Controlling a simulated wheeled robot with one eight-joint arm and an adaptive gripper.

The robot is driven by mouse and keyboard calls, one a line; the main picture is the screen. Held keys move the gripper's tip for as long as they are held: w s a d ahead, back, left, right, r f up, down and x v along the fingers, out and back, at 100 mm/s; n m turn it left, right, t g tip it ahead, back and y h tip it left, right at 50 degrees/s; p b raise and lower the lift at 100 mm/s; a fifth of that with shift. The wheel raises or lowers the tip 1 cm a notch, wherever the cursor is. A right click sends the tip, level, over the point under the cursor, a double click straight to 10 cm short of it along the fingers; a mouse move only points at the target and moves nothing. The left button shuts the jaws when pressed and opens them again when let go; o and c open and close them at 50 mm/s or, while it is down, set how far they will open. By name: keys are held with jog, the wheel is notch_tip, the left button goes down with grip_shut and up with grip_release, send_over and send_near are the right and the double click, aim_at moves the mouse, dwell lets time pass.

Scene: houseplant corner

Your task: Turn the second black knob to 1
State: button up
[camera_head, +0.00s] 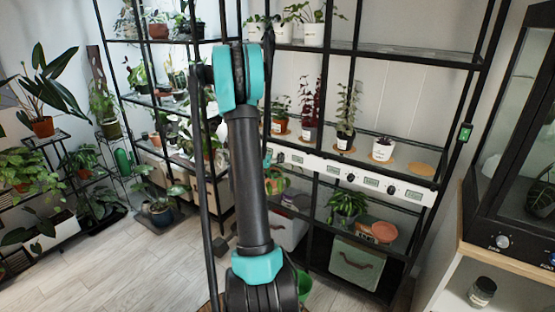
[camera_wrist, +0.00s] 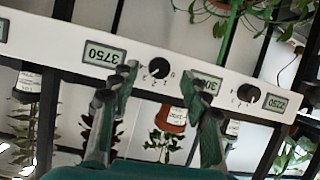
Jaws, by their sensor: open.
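A white strip (camera_wrist: 195,68) with black knobs and small displays crosses the wrist view, upside down. One black knob (camera_wrist: 158,68) has small numerals around it and sits between the displays reading 3750 (camera_wrist: 103,54) and apparently 3000. Another black knob (camera_wrist: 245,93) is farther right, beside a display reading 2250 (camera_wrist: 275,103). My gripper (camera_wrist: 160,82) is open and empty, its fingertips on either side of the first of these knobs; contact cannot be told. The strip also shows in the head view (camera_head: 325,167), where my arm hides its left end and my gripper is not clear.
Potted plants stand on the black shelf right above the strip, among them a white pot (camera_head: 382,149). A glass cabinet (camera_head: 515,130) stands at the right.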

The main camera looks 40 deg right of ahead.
jog(key=shift+x, duration=1.35)
grip_shut()
jog(key=shift+g, duration=0.3)
jog(key=shift+w+a+f+n+g+h, duration=0.1)
jog(key=shift+n+g+h, duration=0.7)
jog(key=shift+n, duration=1.05)
jog(key=shift+w+a+f+n+g+h, duration=0.1)
jog(key=shift+n+g+h, duration=0.65)
jog(key=shift+n, duration=1.15)
jog(key=shift+w+f+n+g+h, duration=0.15)
jog(key=shift+n+g+h, duration=0.6)
jog(key=shift+n, duration=1.1)
